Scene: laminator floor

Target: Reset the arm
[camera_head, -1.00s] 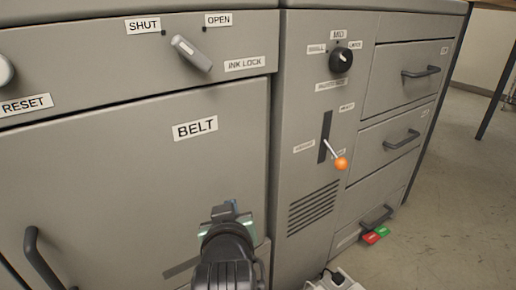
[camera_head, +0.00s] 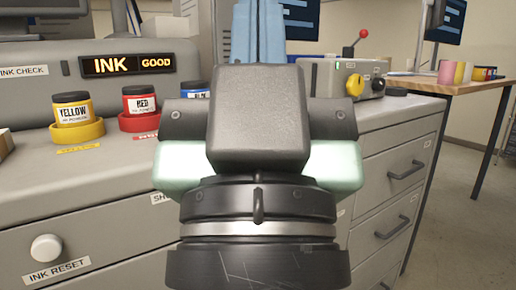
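My gripper (camera_head: 258,120) fills the middle of the head view, raised in front of the grey machine and seen from behind. Its fingers are hidden behind its own dark body, so I cannot see whether they are open or shut or hold anything. My arm's wrist is below it, with a silver ring and pale glowing sides.
An ink panel (camera_head: 128,65) reads INK GOOD. Yellow (camera_head: 72,110), red (camera_head: 139,101) and partly hidden blue (camera_head: 196,90) ink jars stand on the machine top. A white INK RESET knob (camera_head: 46,248) is at lower left. Drawers (camera_head: 395,200) and a wooden table (camera_head: 455,85) are right.

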